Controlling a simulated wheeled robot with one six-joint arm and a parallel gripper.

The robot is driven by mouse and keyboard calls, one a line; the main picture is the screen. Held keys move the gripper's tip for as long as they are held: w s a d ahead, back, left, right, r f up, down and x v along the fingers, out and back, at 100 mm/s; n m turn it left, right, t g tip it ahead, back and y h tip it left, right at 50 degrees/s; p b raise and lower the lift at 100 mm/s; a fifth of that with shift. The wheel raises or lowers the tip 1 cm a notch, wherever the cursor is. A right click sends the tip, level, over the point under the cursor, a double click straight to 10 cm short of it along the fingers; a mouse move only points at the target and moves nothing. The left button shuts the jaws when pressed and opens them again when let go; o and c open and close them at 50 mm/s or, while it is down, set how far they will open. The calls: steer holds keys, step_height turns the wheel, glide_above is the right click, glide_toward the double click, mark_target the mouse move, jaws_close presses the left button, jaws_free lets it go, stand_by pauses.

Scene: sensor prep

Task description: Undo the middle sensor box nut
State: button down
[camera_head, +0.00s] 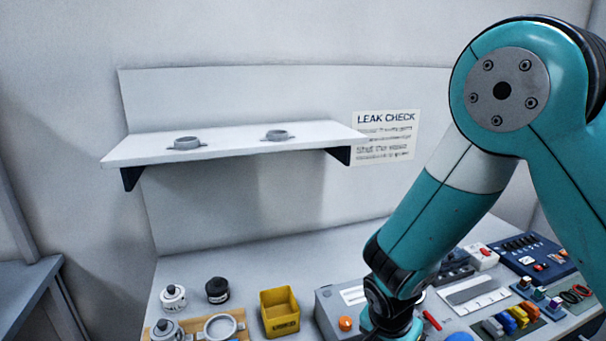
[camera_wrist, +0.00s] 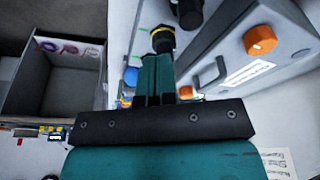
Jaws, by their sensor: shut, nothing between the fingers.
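A grey box (camera_head: 330,302) with a white label and an orange knob (camera_head: 345,323) stands on the bench, partly hidden behind my arm. In the wrist view the same-looking box (camera_wrist: 232,75) is at right, its orange knob (camera_wrist: 260,40) facing up. A black fitting with a yellow ring (camera_wrist: 163,40) shows just beyond my fingertips, and a black cylinder (camera_wrist: 188,14) is beside it. I cannot tell which part is the middle nut. My gripper (camera_wrist: 156,62) is shut and empty, its tips close to the black and yellow fitting; contact is unclear. In the head view the gripper is out of sight.
A yellow bin (camera_head: 280,312), a black-capped jar (camera_head: 217,290) and a white jar (camera_head: 173,297) stand left of the box. Switch panels and coloured parts crowd the bench at right. A shelf (camera_head: 230,146) holds two grey rings. An open grey bin (camera_wrist: 60,95) shows at left.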

steer(key=b+x, duration=0.1)
steer(key=x, duration=0.1)
steer(key=b+x, duration=0.4)
steer(key=shift+s+a, duration=0.15)
steer(key=shift+a, duration=0.2)
steer(key=shift+s+f, duration=0.15)
steer(key=shift+f, duration=0.05)
steer(key=shift+s+d+f, duration=0.15)
steer(key=shift+s+d, duration=0.05)
steer(key=shift+d, duration=0.05)
stand_by(0.8)
steer(key=shift+s+a, duration=0.15)
steer(key=shift+s, duration=0.05)
step_height(320, 180, up, 6)
steer(key=p, duration=0.4)
steer(key=shift+w+a+r+p, duration=0.15)
steer(key=shift+w+r+p, duration=0.05)
steer(key=shift+p, duration=0.1)
